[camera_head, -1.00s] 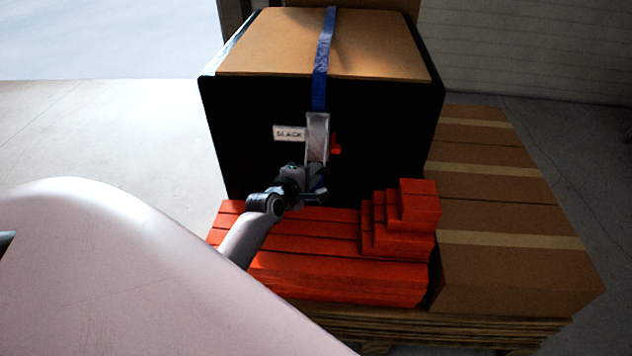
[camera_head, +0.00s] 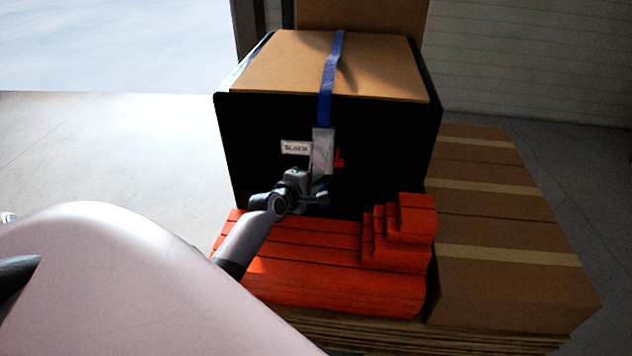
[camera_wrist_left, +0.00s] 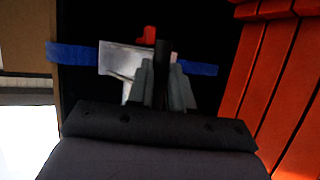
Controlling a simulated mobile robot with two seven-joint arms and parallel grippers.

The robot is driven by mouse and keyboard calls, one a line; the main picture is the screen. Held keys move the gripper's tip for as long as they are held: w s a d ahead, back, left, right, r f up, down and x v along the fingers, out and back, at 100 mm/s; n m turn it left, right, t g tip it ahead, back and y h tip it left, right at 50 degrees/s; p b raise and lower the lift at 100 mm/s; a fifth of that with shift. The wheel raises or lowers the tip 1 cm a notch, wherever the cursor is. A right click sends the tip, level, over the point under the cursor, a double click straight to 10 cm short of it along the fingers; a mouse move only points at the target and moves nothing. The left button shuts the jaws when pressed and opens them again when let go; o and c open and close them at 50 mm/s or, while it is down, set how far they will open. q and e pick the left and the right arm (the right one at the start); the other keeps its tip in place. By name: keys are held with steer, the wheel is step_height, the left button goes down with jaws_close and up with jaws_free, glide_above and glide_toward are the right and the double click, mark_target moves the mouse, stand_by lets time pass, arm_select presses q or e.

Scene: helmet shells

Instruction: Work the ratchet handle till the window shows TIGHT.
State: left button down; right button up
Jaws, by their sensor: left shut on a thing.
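The metal ratchet (camera_head: 322,150) sits on the front of a large black-sided box (camera_head: 262,175), on a blue strap (camera_head: 327,85) that runs over the top. The white window (camera_head: 296,147) beside it reads SLACK. A small red tab (camera_head: 340,160) shows at the ratchet's right. My left gripper (camera_head: 318,194) is at the ratchet's lower end. In the left wrist view its fingers (camera_wrist_left: 163,80) are shut around a dark bar, apparently the ratchet handle, in front of the metal body (camera_wrist_left: 118,60). The fingers hide most of the handle. My right gripper is not in view.
Red stacked blocks (camera_head: 320,285) form steps just below the gripper, in front of the box. Brown cartons (camera_head: 510,270) stand at the right. A wooden pallet (camera_head: 400,335) lies underneath. The floor at the left (camera_head: 110,150) is clear.

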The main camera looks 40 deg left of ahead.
arm_select(q)
steer(key=shift+w+a+r+t+y, duration=0.15)
steer(key=shift+w+a+r, duration=0.1)
steer(key=shift+r, duration=0.4)
steer(key=shift+w+a+r+t+y, duration=0.15)
steer(key=shift+a+r, duration=0.1)
steer(key=shift+r, duration=0.4)
steer(key=c, duration=1.1)
jaws_free()
steer(key=shift+o, duration=0.4)
steer(key=shift+f, duration=0.15)
steer(key=shift+d+f, duration=0.1)
steer(key=shift+d+f, duration=0.15)
steer(key=shift+f, duration=0.05)
steer(key=shift+s, duration=0.1)
steer(key=a+p+v, duration=0.1)
steer(key=v, duration=0.6)
steer(key=shift+d, duration=0.4)
steer(key=shift+r, duration=0.1)
